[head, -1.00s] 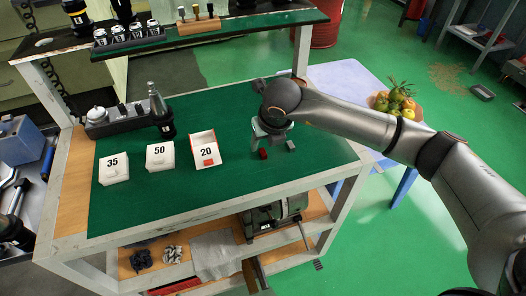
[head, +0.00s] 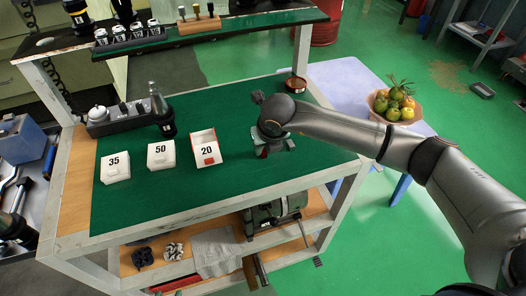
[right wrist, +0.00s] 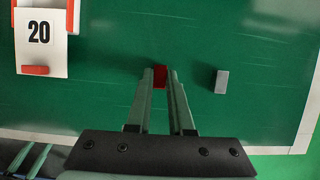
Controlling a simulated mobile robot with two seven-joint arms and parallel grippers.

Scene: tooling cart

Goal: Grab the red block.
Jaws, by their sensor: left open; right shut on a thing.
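The red block (right wrist: 160,77) is small and stands on the green cart top, between the fingertips of my right gripper (right wrist: 160,82) in the right wrist view. The fingers are shut on its sides. In the head view my right gripper (head: 272,146) reaches down to the cart top (head: 215,190), and the red block (head: 264,153) is mostly hidden by it. I cannot tell any gap under the block.
A grey block (right wrist: 222,82) lies just right of the gripper. White boxes marked 35 (head: 115,168), 50 (head: 161,155) and 20 (head: 205,148) stand to the left. A brown round container (head: 296,84) stands at the back right. The front of the top is clear.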

